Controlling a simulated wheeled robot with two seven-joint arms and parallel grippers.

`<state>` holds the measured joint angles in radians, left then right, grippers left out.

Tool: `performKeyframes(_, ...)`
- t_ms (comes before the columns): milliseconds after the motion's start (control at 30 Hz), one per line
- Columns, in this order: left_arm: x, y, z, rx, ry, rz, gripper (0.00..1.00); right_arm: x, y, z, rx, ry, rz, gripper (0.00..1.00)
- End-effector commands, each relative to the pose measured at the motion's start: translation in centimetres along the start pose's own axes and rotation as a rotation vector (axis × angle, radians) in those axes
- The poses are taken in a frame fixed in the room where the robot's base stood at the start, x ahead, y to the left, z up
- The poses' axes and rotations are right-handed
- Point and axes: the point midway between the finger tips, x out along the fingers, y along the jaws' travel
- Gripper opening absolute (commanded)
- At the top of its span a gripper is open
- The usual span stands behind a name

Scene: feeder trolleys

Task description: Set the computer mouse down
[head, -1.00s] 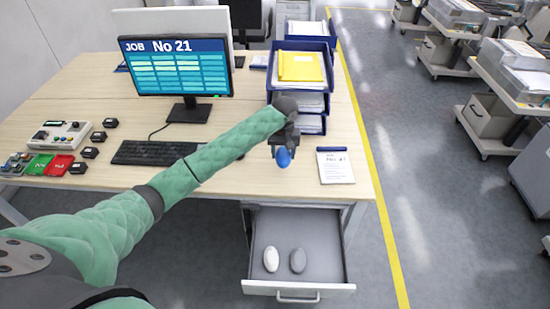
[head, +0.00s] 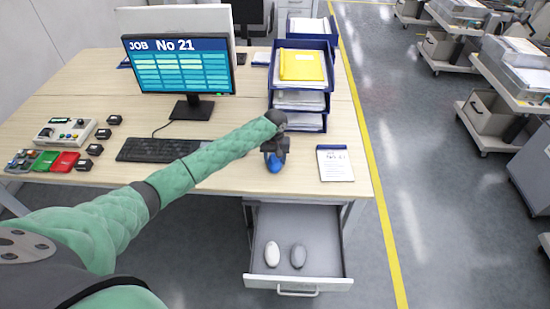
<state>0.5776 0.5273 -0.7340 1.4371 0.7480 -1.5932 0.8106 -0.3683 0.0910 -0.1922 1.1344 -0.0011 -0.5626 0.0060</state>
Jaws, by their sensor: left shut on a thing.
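A blue computer mouse (head: 274,165) is in my left gripper (head: 275,153), which is shut on it. The gripper points down over the front right part of the wooden desk (head: 230,178), near its front edge. The mouse is at or just above the desk top; I cannot tell whether it touches. Two other mice, one white (head: 272,254) and one grey (head: 298,256), lie in the open drawer (head: 325,250) below the desk edge. My right gripper is not in view.
A notepad (head: 335,164) lies right of the gripper. Stacked blue trays (head: 302,101) with papers stand behind it. A black keyboard (head: 158,149) and a monitor (head: 180,68) are to the left. Bare desk top surrounds the gripper at the front.

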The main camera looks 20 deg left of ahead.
Motion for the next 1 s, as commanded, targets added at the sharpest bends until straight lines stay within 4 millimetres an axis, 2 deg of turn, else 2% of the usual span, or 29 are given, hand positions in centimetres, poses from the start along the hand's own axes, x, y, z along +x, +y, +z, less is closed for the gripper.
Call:
performKeyframes(200,0.2,0.0,0.0,-0.001,-0.001,0.0,0.3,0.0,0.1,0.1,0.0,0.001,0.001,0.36)
performKeyframes(233,0.2,0.0,0.0,-0.001,0.0,0.0,0.59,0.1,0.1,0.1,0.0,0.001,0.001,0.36)
performKeyframes(300,0.2,0.0,0.0,-0.001,0.0,0.0,0.73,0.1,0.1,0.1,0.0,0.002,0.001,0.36)
performKeyframes(333,0.2,0.0,0.0,-0.001,0.0,0.0,0.75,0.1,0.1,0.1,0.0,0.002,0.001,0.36)
performKeyframes(733,-0.5,0.0,-0.1,-0.001,0.001,-0.001,0.75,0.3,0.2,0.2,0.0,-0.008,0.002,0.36)
performKeyframes(867,-2.1,-0.1,-0.1,-0.001,0.002,0.0,0.75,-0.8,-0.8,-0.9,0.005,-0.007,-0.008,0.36)
performKeyframes(1000,-4.8,0.0,-0.1,-0.001,0.002,0.002,0.75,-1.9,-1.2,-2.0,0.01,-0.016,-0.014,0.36)
